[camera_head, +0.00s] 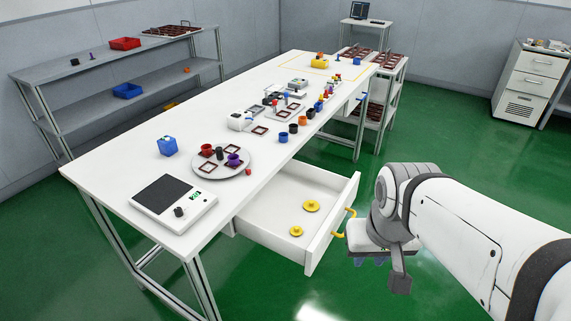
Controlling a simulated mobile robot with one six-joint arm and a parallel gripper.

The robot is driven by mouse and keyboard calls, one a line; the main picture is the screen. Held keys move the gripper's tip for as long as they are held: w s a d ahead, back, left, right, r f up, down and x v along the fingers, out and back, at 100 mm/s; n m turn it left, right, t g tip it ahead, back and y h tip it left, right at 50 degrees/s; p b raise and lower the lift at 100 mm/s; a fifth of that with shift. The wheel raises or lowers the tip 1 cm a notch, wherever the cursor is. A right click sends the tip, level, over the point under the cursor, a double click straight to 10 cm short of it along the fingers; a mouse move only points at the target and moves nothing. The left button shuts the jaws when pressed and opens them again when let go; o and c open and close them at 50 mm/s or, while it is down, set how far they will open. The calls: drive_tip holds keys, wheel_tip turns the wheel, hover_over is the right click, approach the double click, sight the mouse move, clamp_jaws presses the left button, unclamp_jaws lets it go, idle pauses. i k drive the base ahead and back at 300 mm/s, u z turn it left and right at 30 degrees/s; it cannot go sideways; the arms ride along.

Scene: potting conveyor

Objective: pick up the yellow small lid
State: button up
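Two yellow lids lie in the open white drawer (262,225) below the long table. No lid shows at my gripper.

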sight(295, 231)
drive_tip(key=u, duration=2.35)
drive_tip(key=k, duration=0.65)
drive_tip(key=z, duration=1.55)
drive_tip(key=i, duration=1)
